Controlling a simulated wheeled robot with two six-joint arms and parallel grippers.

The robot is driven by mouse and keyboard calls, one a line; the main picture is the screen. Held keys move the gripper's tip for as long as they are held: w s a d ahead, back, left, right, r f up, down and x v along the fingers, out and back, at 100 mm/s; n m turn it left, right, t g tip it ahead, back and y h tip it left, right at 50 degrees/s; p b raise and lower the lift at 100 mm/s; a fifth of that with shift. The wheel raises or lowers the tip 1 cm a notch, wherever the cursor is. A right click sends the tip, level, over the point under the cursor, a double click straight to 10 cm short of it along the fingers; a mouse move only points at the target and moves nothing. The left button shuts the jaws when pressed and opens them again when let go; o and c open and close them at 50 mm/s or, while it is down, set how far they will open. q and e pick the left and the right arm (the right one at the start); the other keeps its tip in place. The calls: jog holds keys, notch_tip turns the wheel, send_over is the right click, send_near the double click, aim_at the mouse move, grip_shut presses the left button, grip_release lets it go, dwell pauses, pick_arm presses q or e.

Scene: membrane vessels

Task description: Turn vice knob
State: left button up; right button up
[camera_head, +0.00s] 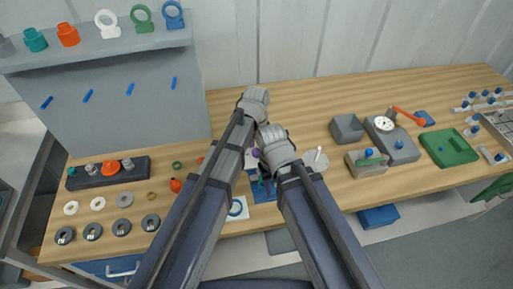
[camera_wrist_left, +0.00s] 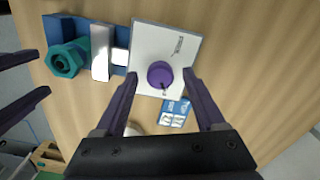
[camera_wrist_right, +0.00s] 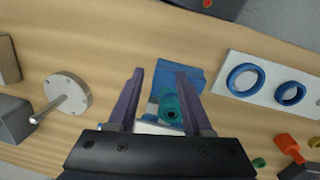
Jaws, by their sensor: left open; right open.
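A small vice shows in the left wrist view with blue parts (camera_wrist_left: 52,28), a pale block and a teal hexagonal knob (camera_wrist_left: 65,60). Beside it is a white plate (camera_wrist_left: 182,48) with a purple round knob (camera_wrist_left: 160,74). My left gripper (camera_wrist_left: 160,82) is open, its fingers on either side of the purple knob; contact is unclear. My right gripper (camera_wrist_right: 160,74) is open, pointing at the blue vice body (camera_wrist_right: 180,72), with the teal knob (camera_wrist_right: 172,103) between its fingers in view; contact is unclear. In the head view my arms mostly hide the vice.
A round grey base with a metal rod (camera_wrist_right: 66,94) stands near my right gripper. A white plate with blue rings (camera_wrist_right: 265,80) lies on its other side. A dial gauge (camera_head: 384,124) and green tray (camera_head: 448,148) are farther right. Bare wood (camera_head: 320,95) lies behind.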

aim_at(256, 150)
pick_arm(q)
jog(key=shift+r, duration=0.1)
pick_arm(e)
jog(key=shift+r, duration=0.15)
pick_arm(q)
notch_tip(256, 150, up, 8)
jog(key=p, duration=0.8)
pick_arm(e)
notch_tip(256, 150, up, 8)
jog(key=shift+f, duration=0.2)
pick_arm(q)
jog(key=shift+f, duration=0.2)
jog(key=shift+a, duration=0.1)
